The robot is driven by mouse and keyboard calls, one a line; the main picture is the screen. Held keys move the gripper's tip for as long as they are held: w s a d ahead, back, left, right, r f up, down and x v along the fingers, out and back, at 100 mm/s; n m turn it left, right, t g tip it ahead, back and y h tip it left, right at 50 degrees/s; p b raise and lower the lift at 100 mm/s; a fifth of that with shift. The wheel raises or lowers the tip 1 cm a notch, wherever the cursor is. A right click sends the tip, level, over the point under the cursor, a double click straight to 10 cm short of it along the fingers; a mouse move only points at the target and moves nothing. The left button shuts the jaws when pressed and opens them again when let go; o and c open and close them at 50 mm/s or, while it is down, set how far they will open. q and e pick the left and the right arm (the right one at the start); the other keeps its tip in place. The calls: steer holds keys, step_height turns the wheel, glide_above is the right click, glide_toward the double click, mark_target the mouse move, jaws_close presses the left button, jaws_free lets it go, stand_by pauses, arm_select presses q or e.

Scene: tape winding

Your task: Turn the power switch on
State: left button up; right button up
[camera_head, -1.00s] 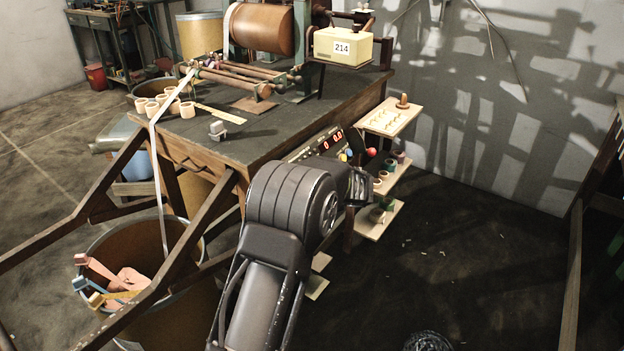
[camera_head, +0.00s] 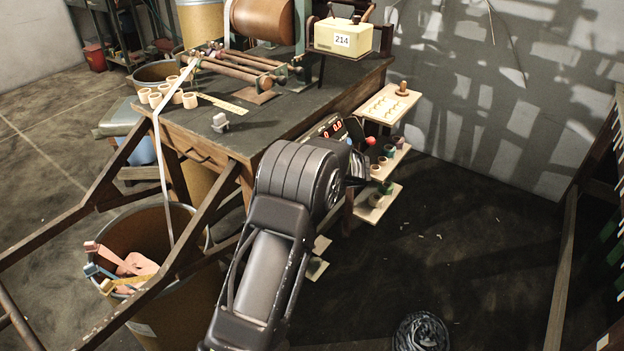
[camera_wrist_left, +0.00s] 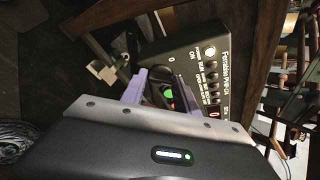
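The control box (camera_wrist_left: 205,75) has a dark green face with a row of round buttons and white lettering, including "0" and "ON". In the left wrist view a black knob-like part, apparently the power switch (camera_wrist_left: 157,90), sits between my left gripper's (camera_wrist_left: 160,79) fingers. The fingers look apart, one on each side of it; contact cannot be told. In the head view the box's red-lit display (camera_head: 332,130) shows at the table's front edge, and my left arm hides most of the panel and fingers. My right gripper is not in view.
Small shelves (camera_head: 383,172) with spools stand right of the box, below a peg board (camera_head: 388,104). The dark table (camera_head: 262,122) carries rollers and a box marked 214 (camera_head: 341,38). A wooden frame and a bin (camera_head: 150,238) stand at left. Floor at right is mostly open.

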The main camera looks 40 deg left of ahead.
arm_select(q)
steer(key=o, duration=0.4)
steer(key=v, duration=0.8)
steer(key=shift+f, duration=0.1)
stand_by(0.4)
